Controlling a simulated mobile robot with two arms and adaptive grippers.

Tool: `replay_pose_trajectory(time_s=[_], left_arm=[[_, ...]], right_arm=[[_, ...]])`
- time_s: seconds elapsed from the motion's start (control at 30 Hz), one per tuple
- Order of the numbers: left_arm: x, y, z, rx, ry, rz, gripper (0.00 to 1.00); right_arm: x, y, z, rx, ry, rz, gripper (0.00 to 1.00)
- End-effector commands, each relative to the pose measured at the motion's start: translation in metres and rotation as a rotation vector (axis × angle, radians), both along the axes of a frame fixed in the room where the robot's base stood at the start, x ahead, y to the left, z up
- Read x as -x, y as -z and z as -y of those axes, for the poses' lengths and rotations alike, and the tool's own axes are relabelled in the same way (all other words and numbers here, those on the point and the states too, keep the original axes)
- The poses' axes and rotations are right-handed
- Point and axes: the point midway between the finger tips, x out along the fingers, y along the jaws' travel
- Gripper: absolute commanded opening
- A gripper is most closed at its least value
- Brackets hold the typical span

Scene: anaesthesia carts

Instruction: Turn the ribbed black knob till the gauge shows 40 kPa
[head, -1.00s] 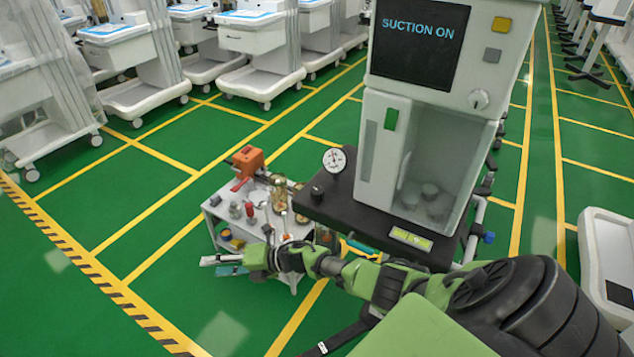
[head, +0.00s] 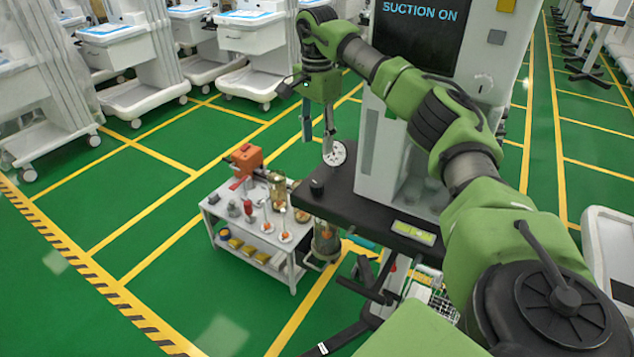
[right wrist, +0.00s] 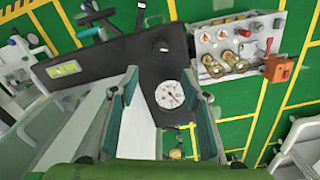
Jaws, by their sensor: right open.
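The black knob (head: 317,187) stands upright at the left front corner of the black shelf (head: 350,207) of the suction unit. Its ribs are too small to make out. The round white gauge (head: 334,153) is just above it in the head view. The gauge also shows in the right wrist view (right wrist: 170,95), between the fingers; its needle reading is too small to tell. One finger overlaps the gauge's edge in the head view; contact cannot be told. My left gripper is out of view.
The suction unit's screen (head: 420,35) reads "SUCTION ON". A low white cart (head: 275,245) with jars, small tools and an orange device (head: 247,157) stands left of the shelf. Several white carts line the back. The green floor at left is clear.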

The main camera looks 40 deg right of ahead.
Motion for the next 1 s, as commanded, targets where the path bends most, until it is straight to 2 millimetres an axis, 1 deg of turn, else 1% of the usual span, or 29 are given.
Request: replay_pose_trajectory(time_s=[0.07,0.17,0.5,0.6,0.7,0.8,1.0], left_arm=[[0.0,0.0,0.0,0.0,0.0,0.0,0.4],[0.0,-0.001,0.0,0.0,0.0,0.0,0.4],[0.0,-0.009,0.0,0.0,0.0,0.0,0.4],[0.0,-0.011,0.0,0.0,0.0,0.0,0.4],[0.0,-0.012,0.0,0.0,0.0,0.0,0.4],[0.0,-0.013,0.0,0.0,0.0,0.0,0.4],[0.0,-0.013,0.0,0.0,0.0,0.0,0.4]], right_arm=[[0.001,0.006,0.001,0.004,-0.002,-0.005,0.42],[0.002,0.021,0.001,0.003,-0.001,-0.006,0.42],[0.001,0.092,0.0,0.0,0.0,-0.005,0.42],[0.001,0.109,0.0,0.0,0.0,-0.005,0.42],[0.001,0.122,0.0,0.0,0.0,-0.003,0.42],[0.0,0.131,0.0,0.0,0.0,-0.001,0.42],[0.0,0.137,0.0,0.0,0.0,0.0,0.42]])
